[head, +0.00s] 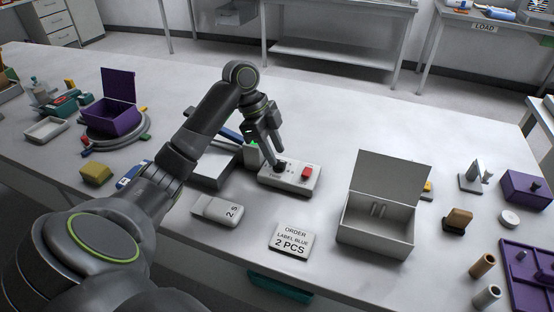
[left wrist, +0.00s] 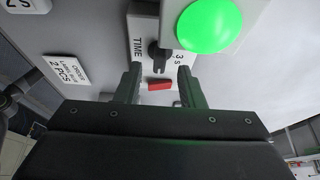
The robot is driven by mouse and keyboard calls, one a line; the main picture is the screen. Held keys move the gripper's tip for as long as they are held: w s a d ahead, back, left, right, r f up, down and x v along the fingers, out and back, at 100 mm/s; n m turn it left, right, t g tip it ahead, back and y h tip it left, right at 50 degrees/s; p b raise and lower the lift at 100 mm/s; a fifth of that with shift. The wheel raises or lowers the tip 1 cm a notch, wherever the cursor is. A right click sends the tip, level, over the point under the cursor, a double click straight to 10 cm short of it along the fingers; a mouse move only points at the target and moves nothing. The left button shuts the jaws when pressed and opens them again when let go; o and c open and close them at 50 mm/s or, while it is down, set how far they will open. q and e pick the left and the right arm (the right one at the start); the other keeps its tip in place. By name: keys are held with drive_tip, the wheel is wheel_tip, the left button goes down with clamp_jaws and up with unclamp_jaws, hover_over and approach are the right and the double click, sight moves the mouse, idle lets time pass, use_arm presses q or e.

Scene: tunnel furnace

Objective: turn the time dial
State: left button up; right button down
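The time dial is a dark knob (left wrist: 157,54) on a white control box (head: 290,181), between the words "TIME" and "3 s" in the left wrist view. In the head view my gripper partly hides the knob at the box's left end. A red button (head: 306,172) is on the same box, right of the dial. My left gripper (head: 274,157) points down at the dial end of the box. In the left wrist view its two fingers (left wrist: 158,78) are apart, with the dial seen in the gap beyond the tips. Contact with the dial cannot be told. My right gripper is not in view.
A large green round lamp or button (left wrist: 208,25) is close beside the dial. A white block marked "2 s" (head: 218,209) and an order card (head: 290,242) lie in front. An open grey box (head: 375,231) stands right; an open purple box (head: 111,118) stands left.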

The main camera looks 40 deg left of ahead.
sight(279, 164)
use_arm(q)
drive_tip(key=shift+x, duration=1.2)
